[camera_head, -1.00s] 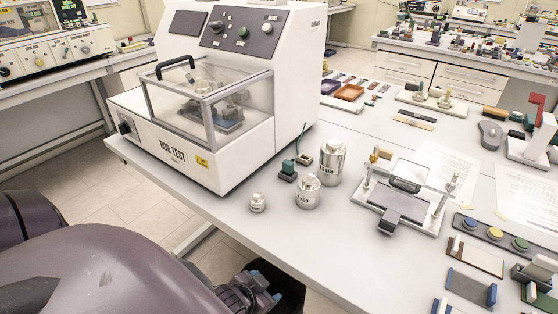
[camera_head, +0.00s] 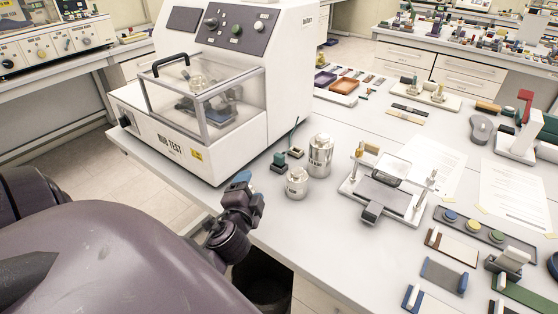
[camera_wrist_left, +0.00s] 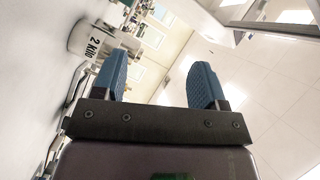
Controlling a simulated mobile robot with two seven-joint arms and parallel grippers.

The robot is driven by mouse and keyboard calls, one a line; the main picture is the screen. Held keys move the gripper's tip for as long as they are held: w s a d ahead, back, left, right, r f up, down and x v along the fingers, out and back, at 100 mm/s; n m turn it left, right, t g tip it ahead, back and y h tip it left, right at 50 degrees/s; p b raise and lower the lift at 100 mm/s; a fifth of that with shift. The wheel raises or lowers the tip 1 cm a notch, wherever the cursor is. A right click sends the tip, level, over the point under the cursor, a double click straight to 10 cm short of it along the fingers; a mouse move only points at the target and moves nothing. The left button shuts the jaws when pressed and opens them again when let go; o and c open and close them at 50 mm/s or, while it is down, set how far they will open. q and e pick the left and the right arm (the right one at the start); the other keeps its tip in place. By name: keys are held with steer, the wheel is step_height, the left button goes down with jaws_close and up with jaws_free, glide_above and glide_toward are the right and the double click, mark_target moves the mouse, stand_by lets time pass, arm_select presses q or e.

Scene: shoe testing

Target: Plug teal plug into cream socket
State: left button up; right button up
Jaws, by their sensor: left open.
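A small dark teal block (camera_head: 280,161), which looks like the teal plug, stands on the table beside the rub test machine. A thin dark upright piece rises just behind it. I cannot make out a cream socket for certain. My left gripper (camera_head: 243,180) is at the table's front edge, left of the teal block and apart from it. In the left wrist view its two blue fingers (camera_wrist_left: 160,78) are spread with nothing between them. My right gripper is not in view.
The white rub test machine (camera_head: 205,125) stands behind my left gripper. Metal weights (camera_head: 320,157) stand right of the teal block; one marked 2 kilo (camera_wrist_left: 91,41) shows in the wrist view. A clamp fixture (camera_head: 385,190) is farther right. A dark bin (camera_head: 262,287) is below the table edge.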

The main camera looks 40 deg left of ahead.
arm_select(q)
steer(key=w+r+m+t+h, duration=0.3)
steer(key=w+r+m+t, duration=0.2)
steer(key=m, duration=0.4)
steer(key=m+g+h+p, duration=0.1)
steer(key=m+g+h, duration=0.45)
steer(key=m, duration=1.35)
glide_toward(277, 157)
steer(key=w, duration=0.2)
steer(key=shift+w+d+r+y, duration=0.1)
steer(key=shift+w+d+y, duration=0.2)
steer(key=shift+d+y, duration=0.05)
steer(key=shift+w+a, duration=0.15)
steer(key=x, duration=0.5)
steer(key=shift+f, duration=0.25)
steer(key=shift+f+x, duration=0.2)
steer(key=shift+x, duration=1.1)
steer(key=shift+f+x, duration=0.2)
steer(key=shift+x, duration=1.15)
steer(key=shift+a, duration=0.1)
steer(key=shift+c, duration=0.5)
steer(key=c, duration=0.9)
